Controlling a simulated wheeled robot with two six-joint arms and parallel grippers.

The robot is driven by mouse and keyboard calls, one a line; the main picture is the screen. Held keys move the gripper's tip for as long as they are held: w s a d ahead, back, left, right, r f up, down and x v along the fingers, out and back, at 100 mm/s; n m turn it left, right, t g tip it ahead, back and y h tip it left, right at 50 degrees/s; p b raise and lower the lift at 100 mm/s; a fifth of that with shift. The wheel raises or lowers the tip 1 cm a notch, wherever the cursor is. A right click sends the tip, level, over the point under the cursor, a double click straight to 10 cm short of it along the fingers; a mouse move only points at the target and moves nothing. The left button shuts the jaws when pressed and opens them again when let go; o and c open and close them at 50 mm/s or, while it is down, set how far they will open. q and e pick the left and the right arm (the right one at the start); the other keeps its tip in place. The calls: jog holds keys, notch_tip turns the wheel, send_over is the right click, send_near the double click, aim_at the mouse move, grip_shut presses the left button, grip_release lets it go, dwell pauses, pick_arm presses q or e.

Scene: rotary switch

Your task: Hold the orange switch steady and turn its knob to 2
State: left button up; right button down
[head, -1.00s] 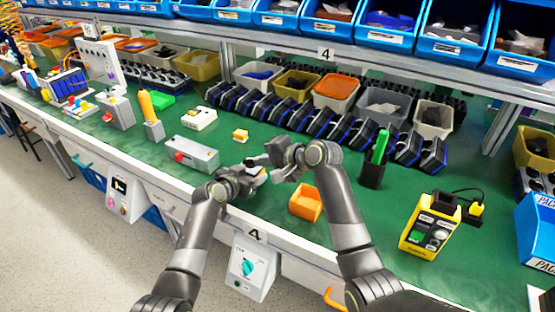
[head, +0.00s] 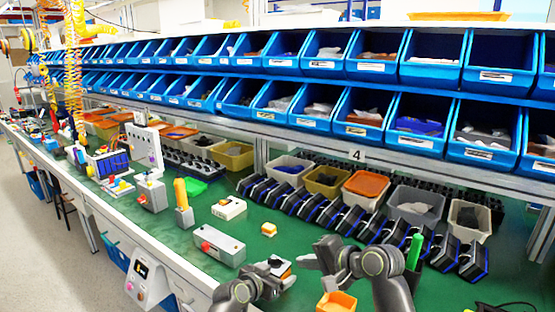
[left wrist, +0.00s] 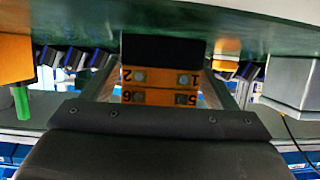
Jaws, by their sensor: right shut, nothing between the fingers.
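The orange switch (left wrist: 160,87) sits between the fingers of my left gripper (left wrist: 158,92) in the left wrist view, its terminal marks 1, 2, 5 and 6 upside down. A black part of it lies beyond the orange part. In the head view my left gripper (head: 278,270) holds the switch (head: 287,273) over the front of the bench, small and partly covered. My right gripper (head: 308,262) is shut and empty, close to the right of the switch; I cannot tell if they touch. The knob's setting cannot be read.
A grey box with a red button (head: 219,246), a yellow block (head: 269,229) and a white device (head: 229,208) stand on the green bench. Black-and-blue holders (head: 310,207) line its back.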

pick_arm(q)
jog(key=shift+r, duration=0.1)
jog(key=shift+v, duration=6)
